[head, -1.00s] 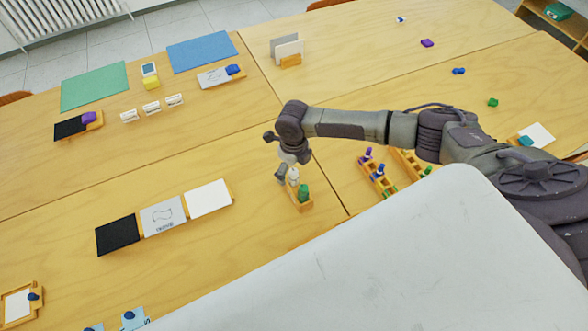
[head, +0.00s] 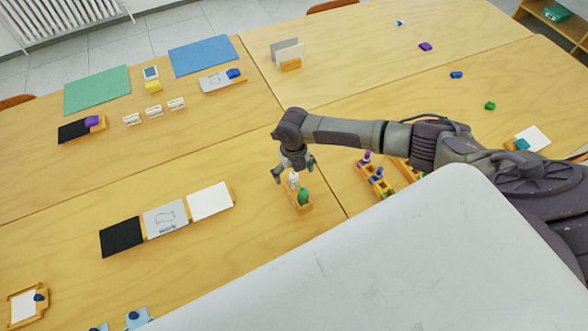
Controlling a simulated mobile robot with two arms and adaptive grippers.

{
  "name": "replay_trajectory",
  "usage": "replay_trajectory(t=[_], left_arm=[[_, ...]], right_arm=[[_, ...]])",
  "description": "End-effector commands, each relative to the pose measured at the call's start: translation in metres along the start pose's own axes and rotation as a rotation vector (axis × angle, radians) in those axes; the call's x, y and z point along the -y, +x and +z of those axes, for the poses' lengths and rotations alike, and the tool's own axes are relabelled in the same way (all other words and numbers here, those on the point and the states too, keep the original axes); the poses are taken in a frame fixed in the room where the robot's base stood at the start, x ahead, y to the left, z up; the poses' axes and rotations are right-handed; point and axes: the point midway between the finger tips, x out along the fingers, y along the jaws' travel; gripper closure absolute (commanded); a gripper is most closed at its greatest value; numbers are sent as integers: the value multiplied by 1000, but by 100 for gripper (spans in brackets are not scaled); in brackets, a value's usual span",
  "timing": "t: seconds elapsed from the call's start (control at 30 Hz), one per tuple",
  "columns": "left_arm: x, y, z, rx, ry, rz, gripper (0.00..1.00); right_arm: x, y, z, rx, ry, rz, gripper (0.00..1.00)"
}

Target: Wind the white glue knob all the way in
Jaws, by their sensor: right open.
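The white glue stick (head: 293,180) stands in a small wooden holder (head: 303,209) near the middle of the table. A green glue stick (head: 303,196) stands beside it in the same holder. My right gripper (head: 293,176) is open and points down just above the white one, with its fingers to either side of the top. Whether a finger touches it, I cannot tell. The knob itself is too small to make out. My left gripper is not in view.
Wooden racks with purple and blue pieces (head: 378,181) stand right of the holder, under my right arm. A row of black, grey and white cards (head: 165,218) lies to the left. Green (head: 97,90) and blue mats (head: 203,55) lie farther back.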

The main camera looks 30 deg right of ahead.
Motion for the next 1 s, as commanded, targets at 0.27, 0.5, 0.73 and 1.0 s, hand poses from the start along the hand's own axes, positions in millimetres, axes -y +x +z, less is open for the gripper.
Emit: replay_trajectory(t=[0.27,0.5,0.73,1.0], left_arm=[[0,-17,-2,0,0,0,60],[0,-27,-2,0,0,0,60],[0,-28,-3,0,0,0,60],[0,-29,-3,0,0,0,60]], right_arm=[[-1,-2,0,-1,276,2,6],[-1,-2,0,-1,504,1,6],[-1,0,0,-1,575,2,6],[0,0,0,-1,572,1,6]])
